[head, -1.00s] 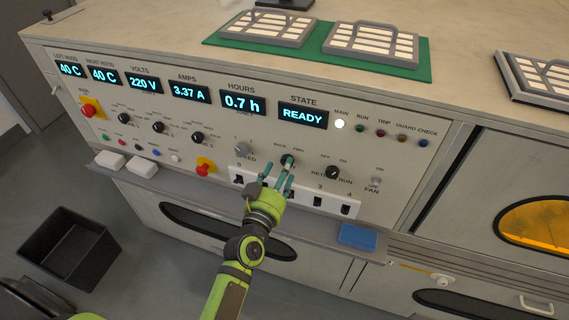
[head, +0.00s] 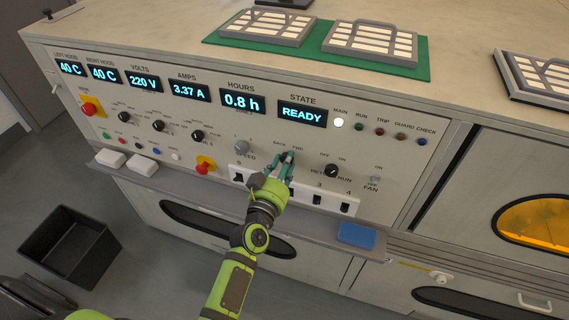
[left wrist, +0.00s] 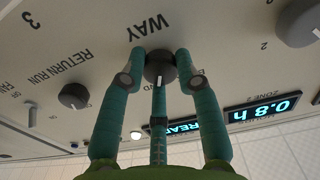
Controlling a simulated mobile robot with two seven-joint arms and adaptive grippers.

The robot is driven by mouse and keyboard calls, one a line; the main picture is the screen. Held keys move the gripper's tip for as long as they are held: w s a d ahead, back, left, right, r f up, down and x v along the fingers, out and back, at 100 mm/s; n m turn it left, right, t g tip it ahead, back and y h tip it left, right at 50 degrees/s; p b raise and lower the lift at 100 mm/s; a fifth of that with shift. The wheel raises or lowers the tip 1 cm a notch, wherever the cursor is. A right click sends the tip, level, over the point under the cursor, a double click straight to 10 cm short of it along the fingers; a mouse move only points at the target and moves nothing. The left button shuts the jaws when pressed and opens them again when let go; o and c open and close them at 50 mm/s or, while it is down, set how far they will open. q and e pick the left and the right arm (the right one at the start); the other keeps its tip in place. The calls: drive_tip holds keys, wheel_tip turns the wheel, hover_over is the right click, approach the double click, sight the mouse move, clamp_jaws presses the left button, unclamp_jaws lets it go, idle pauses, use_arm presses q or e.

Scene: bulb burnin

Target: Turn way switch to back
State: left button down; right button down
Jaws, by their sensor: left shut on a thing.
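The way switch is a small dark round knob (left wrist: 160,67) beside the WAY lettering in the left wrist view, which shows the panel upside down. A short white mark shows on it. My left gripper (head: 285,158) is at the switch, below the STATE display, between the BACK and FWD labels. Its teal fingers (left wrist: 160,75) are shut on the knob from both sides, with a third finger over it. In the head view the fingers mostly hide the knob, so I cannot tell its exact setting there. My right gripper is not in view.
The return-run knob (head: 331,170) is close on the right and the speed knob (head: 242,146) on the left. A white strip of rocker switches (head: 335,203) lies below. A shelf with a blue block (head: 356,234) juts out underneath. The STATE display (head: 302,115) reads READY.

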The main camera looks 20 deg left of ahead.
use_arm(q)
drive_tip(key=shift+f, duration=0.15)
drive_tip(key=shift+s+d+f+n+p, duration=0.1)
drive_tip(key=shift+n+p, duration=0.35)
drive_tip(key=shift+n, duration=2.45)
drive_tip(key=shift+d+f+n+p, duration=0.1)
drive_tip(key=shift+n+p, duration=0.35)
drive_tip(key=shift+n, duration=2.45)
drive_tip(key=c, duration=0.9)
unclamp_jaws()
drive_tip(key=shift+r, duration=0.15)
